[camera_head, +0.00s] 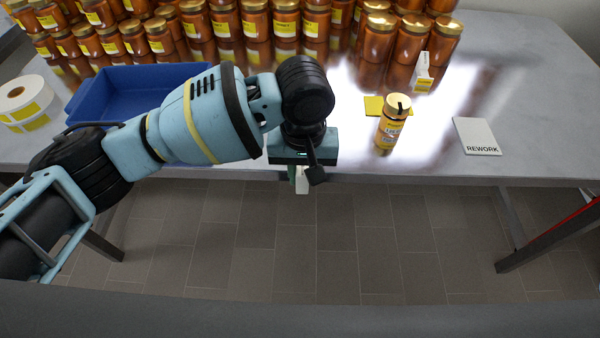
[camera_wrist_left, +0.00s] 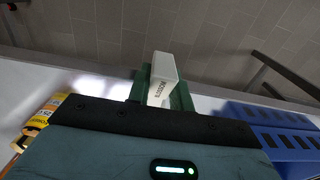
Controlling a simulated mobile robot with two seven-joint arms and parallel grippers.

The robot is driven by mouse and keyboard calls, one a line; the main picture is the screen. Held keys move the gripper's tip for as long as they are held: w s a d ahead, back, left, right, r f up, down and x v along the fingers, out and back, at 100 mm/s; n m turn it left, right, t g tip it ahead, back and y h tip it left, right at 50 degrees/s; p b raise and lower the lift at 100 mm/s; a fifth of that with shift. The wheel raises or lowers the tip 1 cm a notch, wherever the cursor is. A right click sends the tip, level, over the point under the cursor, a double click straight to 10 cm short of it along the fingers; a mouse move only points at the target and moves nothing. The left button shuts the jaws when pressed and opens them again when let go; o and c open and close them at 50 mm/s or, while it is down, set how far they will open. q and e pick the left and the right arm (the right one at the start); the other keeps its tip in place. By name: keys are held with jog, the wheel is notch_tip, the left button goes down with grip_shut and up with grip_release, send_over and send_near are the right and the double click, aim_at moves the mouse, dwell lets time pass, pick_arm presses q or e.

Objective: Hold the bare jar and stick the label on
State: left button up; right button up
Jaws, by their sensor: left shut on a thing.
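My left gripper (camera_head: 302,180) reaches past the table's front edge. In the left wrist view, the green fingers of my left gripper (camera_wrist_left: 160,85) are shut on a small white block (camera_wrist_left: 162,75) with dark lettering too small to read surely. A gold-lidded jar (camera_head: 391,130) with a yellow printed label around it stands upright on the table, right of the gripper and apart from it. It also shows at the left of the left wrist view (camera_wrist_left: 42,118). Gold-lidded amber jars (camera_head: 410,42) at the back right show no label. My right gripper is out of view.
A blue tray (camera_head: 130,85) and a label roll (camera_head: 22,102) are on the left. A yellow piece (camera_head: 373,104) lies behind the front jar. Several labelled jars (camera_head: 228,25) line the back.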

pick_arm(q)
jog(key=shift+w, duration=3.55)
jog(key=shift+s, duration=3.1)
